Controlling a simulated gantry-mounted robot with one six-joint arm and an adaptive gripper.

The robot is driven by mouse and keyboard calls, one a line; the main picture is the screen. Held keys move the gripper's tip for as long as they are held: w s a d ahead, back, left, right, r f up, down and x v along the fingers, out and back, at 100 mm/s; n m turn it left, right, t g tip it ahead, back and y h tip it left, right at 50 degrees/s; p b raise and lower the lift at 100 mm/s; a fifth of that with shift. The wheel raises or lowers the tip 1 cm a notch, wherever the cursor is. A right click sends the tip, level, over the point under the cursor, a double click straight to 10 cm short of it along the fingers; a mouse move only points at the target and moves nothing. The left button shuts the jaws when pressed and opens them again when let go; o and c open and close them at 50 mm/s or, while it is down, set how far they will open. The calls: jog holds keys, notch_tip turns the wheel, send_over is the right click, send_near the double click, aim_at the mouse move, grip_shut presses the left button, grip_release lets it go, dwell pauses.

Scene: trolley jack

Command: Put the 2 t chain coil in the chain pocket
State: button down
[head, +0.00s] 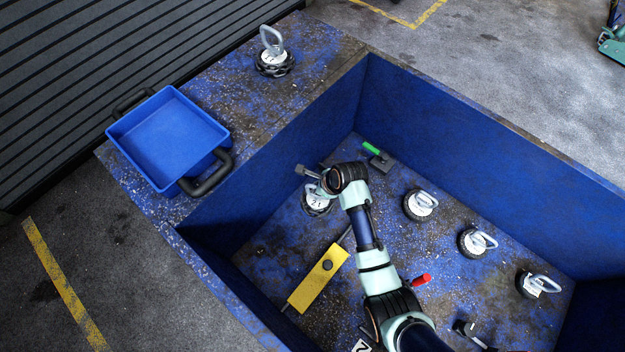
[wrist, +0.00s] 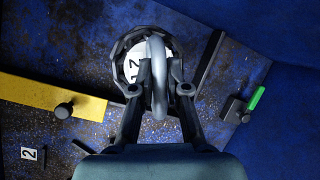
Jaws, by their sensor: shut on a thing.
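The 2 t chain coil (head: 317,205) is a dark ring of chain with a white label and a metal loop handle. It is in the deep blue bin, near the bin's left wall. In the wrist view the coil (wrist: 124,50) lies straight ahead, and a "2" shows on its label, partly covered by the handle. My gripper (wrist: 160,78) is shut on the upright loop handle, one finger on each side. In the head view my gripper (head: 310,178) is partly hidden by my wrist. A blue tray (head: 168,140) with dark handles is empty; no marking names the chain pocket.
Similar coils lie right of my arm in the bin (head: 419,206), (head: 476,242), (head: 537,285). Another coil (head: 274,64) stands on the upper ledge. A yellow bar (head: 318,279), green-handled tool (head: 377,156) and red-handled tool (head: 420,281) lie around my arm. High bin walls (head: 450,135) surround them.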

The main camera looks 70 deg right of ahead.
aim_at(323, 202)
notch_tip(323, 202, down, 14)
jog(key=b, duration=0.6)
jog(key=shift+w, duration=0.1)
jog(key=shift+d, duration=0.1)
jog(key=c, duration=1.6)
grip_release()
jog(key=shift+f, duration=0.2)
jog(key=o, duration=0.4)
jog(key=shift+o, duration=0.2)
jog(key=shift+r, duration=0.4)
jog(key=p+v, duration=0.6)
jog(key=v, duration=0.5)
jog(key=shift+s+r, duration=0.25)
